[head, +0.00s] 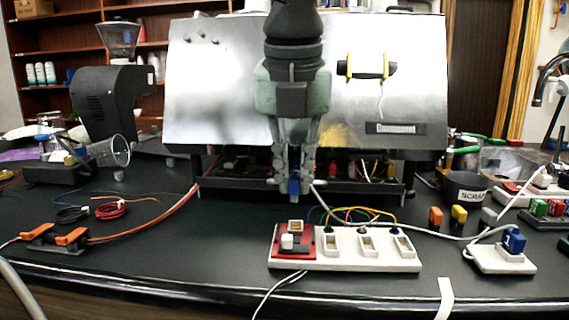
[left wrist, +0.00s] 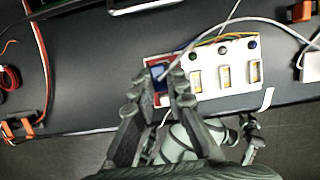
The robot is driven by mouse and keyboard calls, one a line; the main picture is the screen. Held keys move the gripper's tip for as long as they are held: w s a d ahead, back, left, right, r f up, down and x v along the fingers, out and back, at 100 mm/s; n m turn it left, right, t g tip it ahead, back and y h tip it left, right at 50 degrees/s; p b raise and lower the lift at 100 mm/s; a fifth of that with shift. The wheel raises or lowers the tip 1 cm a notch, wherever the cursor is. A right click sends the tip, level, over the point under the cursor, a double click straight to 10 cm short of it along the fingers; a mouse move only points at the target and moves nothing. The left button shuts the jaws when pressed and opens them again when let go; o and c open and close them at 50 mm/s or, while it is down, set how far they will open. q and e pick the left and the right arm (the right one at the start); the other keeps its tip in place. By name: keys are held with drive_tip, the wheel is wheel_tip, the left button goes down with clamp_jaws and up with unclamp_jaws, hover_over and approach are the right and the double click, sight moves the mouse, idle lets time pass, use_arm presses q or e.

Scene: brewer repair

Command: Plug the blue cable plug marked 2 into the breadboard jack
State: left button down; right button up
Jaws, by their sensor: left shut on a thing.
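My left gripper (head: 291,185) points down in the middle of the head view, shut on a blue plug (head: 294,188). The plug hangs above the table, behind the breadboard, and a white cable runs from it to the right. Its mark is not readable. In the left wrist view the blue plug (left wrist: 158,72) shows between the fingertips, over the red board; contact cannot be told. My right gripper (left wrist: 250,138) appears partly at the lower right there, its jaws unclear.
A second blue plug (head: 514,240) stands in a white block (head: 500,260) at right. Orange (head: 436,216) and yellow (head: 459,215) plugs and a scrap cup (head: 466,188) are nearby. The metal brewer (head: 220,90) stands behind my gripper. Colored wires arch behind the strip.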

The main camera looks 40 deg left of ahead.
sight(295, 195)
use_arm(q)
drive_tip(key=shift+d+f, duration=0.15)
drive_tip(key=shift+f, duration=0.3)
wheel_tip(295, 195, down, 3)
drive_tip(key=shift+r+b, duration=0.2)
drive_tip(key=shift+b, duration=0.5)
use_arm(e)
drive_tip(key=r, duration=0.2)
drive_tip(key=shift+s+d+r, duration=0.15)
drive_tip(key=shift+d+r, duration=0.15)
use_arm(q)
drive_tip(key=shift+f+b, duration=0.1)
drive_tip(key=shift+b, duration=0.7)
use_arm(e)
drive_tip(key=shift+f, duration=0.85)
use_arm(q)
drive_tip(key=shift+f+b, duration=0.55)
drive_tip(key=shift+b, duration=0.45)
use_arm(e)
drive_tip(key=shift+f, duration=1)
use_arm(q)
drive_tip(key=shift+b, duration=0.35)
use_arm(e)
drive_tip(key=shift+f, duration=0.35)
use_arm(q)
drive_tip(key=c, duration=1.5)
unclamp_jaws()
